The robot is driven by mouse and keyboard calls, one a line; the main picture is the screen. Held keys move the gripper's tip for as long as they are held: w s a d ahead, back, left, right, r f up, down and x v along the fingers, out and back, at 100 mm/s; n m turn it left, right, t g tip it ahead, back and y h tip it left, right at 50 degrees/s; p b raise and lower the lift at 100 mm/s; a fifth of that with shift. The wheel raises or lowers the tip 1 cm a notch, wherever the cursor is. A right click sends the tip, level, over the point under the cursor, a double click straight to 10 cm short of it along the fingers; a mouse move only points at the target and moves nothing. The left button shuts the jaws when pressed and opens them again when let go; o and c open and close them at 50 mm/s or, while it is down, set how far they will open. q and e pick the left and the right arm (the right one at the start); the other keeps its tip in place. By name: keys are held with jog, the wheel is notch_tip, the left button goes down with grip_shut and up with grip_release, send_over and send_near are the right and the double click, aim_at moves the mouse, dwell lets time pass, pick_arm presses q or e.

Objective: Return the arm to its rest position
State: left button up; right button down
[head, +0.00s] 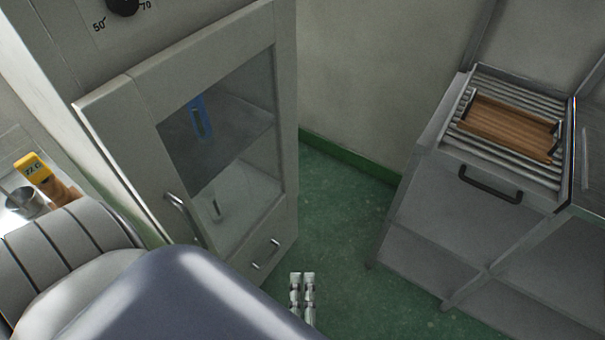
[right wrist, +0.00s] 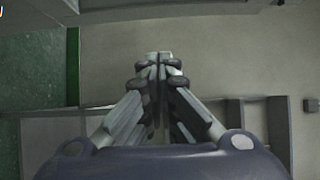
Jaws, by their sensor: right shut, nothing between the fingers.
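My right gripper (head: 302,282) shows at the bottom middle of the head view, above the green floor and to the right of the cabinet's lower front. Its two fingers lie side by side. In the right wrist view the gripper (right wrist: 160,62) has its fingertips together with nothing between them. A large part of my own arm fills the lower left of the head view and hides what is behind it. My left gripper is not seen in either view.
A grey cabinet (head: 120,95) with a glass door stands on the left. At the right, a metal rack (head: 430,165) carries a wooden tray (head: 505,130) on rollers. A yellow-labelled object (head: 30,166) is at the far left. Green floor (head: 345,215) between cabinet and rack is clear.

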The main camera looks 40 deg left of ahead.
jog(key=v, duration=0.6)
